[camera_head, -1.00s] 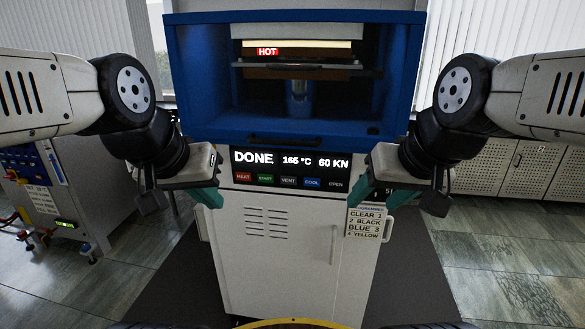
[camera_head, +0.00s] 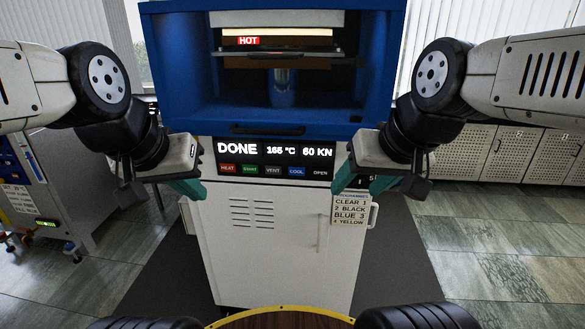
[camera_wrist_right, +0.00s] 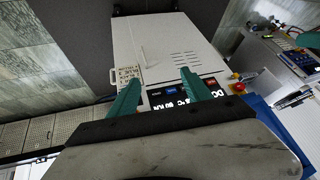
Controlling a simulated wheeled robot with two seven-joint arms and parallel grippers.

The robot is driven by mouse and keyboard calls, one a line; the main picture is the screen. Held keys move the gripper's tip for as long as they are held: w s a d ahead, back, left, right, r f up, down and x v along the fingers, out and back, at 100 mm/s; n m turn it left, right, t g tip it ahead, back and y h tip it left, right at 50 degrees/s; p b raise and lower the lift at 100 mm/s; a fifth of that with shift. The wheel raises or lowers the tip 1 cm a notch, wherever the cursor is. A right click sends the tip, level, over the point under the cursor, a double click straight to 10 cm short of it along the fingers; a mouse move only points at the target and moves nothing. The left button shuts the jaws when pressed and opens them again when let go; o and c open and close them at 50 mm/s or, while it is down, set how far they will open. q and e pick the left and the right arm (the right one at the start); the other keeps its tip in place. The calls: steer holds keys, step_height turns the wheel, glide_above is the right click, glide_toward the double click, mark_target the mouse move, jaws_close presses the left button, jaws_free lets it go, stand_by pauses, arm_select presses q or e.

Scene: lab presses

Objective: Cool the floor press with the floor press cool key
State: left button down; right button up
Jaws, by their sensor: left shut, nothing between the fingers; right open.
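The floor press has a blue chamber (camera_head: 158,75) over a white cabinet (camera_head: 285,240). Its display (camera_head: 274,151) reads DONE, 165 °C, 60 KN, and a red HOT sign (camera_head: 248,41) shows inside the chamber. Below the display is a key row with the blue COOL key (camera_head: 296,171), which also shows in the right wrist view (camera_wrist_right: 171,90), between the fingers in the picture. My right gripper (camera_head: 358,185) is open and empty, just right of the panel. My left gripper (camera_head: 190,188) is shut and empty, left of the panel. Neither appears to touch a key.
A handle bar (camera_head: 268,130) runs along the chamber's lower front edge. Another machine (camera_head: 50,190) stands at the left. Low perforated cabinets (camera_head: 500,153) line the right wall. Floor is open on the right.

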jaws_close()
stand_by(1.6)
